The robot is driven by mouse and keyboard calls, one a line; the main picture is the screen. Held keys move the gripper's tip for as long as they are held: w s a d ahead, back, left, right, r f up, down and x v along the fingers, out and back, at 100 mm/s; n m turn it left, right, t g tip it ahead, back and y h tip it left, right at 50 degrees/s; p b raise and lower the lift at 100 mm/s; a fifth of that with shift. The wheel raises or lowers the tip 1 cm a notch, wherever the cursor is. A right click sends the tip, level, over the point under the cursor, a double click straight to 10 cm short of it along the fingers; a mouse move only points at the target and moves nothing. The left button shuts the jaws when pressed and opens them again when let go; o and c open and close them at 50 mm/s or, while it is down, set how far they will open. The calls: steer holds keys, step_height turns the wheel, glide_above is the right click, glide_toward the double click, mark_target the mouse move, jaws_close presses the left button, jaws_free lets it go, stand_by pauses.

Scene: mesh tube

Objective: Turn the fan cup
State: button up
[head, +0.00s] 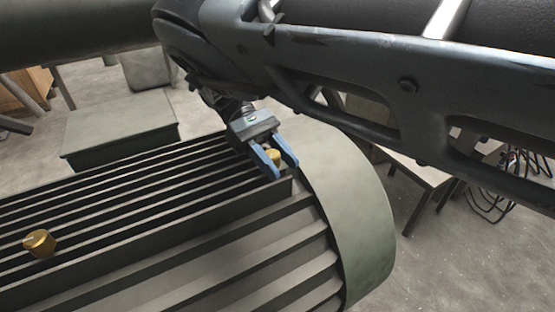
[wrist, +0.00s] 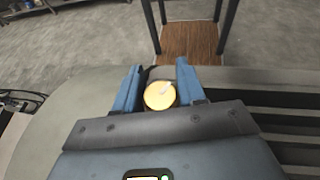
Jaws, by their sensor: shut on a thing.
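A small round gold cup (head: 272,154) sits on the top of the ribbed grey motor-like housing (head: 335,175), near its rounded end. My gripper (head: 279,168) has its two blue fingers on either side of this cup and is shut on it. In the wrist view, the cup's round gold face (wrist: 157,97), with a pale mark on it, shows between the fingers (wrist: 161,67). Its lower part is hidden by my gripper. A second gold cup (head: 40,243), also with a pale mark, stands on the ribs at the far left, away from my gripper.
Long parallel ribs (head: 120,210) run along the housing. A grey box (head: 120,130) stands behind it at the left. A table (head: 415,170) and loose cables (head: 490,195) are at the right. A wooden-topped stand (wrist: 190,43) shows in the wrist view.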

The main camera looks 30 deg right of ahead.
mark_target(278, 157)
steer(key=o, duration=1)
steer(key=shift+c, duration=0.2)
step_height(278, 157, up, 5)
steer(key=shift+f+p, duration=0.1)
steer(key=shift+p, duration=0.5)
steer(key=s+d+r+p, duration=0.1)
steer(key=s+d+r, duration=0.5)
steer(key=d, duration=0.4)
steer(key=shift+s, duration=0.1)
